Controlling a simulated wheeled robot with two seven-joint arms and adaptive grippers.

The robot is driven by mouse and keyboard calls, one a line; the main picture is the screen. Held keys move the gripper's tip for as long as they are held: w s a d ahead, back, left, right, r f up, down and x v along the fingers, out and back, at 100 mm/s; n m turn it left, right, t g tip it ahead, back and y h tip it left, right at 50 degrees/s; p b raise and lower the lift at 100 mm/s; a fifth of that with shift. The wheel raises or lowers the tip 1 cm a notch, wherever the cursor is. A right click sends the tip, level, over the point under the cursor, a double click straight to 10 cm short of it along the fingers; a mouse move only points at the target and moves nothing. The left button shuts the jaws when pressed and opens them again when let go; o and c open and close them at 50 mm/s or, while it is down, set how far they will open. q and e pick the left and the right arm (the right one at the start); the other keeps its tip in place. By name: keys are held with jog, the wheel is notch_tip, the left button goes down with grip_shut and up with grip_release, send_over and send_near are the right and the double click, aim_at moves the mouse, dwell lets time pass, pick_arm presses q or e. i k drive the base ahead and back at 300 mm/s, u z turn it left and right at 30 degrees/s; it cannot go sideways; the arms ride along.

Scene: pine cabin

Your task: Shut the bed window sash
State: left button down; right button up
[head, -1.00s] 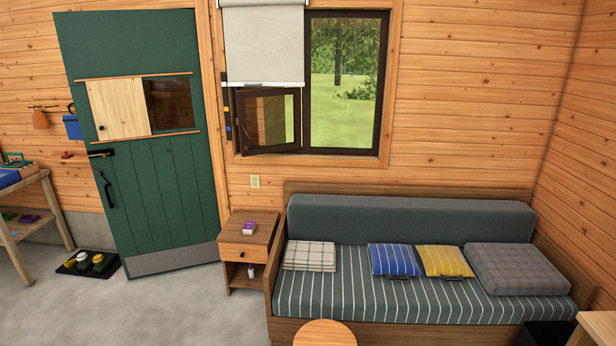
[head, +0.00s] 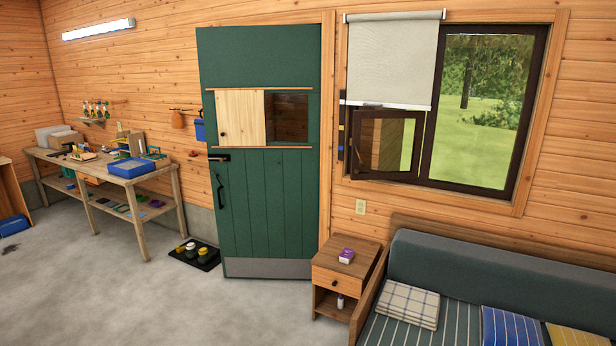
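The bed window (head: 484,108) is in the right part of the head view, in a dark frame with a pine surround. Its left sash (head: 387,142) stands open, swung inward at an angle below the roller blind. The pale roller blind (head: 392,62) hangs over the upper left half of the window and hides the top of the sash opening. Neither of my grippers is in view.
A small nightstand (head: 331,292) with a purple box (head: 346,256) stands below the window. The bed (head: 448,274) with cushions lies to its right. A green door (head: 266,205) and a workbench (head: 128,179) are to the left. The floor (head: 150,300) in front is clear.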

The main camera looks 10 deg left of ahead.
aim_at(420, 117)
jog(key=u, duration=0.85)
jog(key=i, duration=0.4)
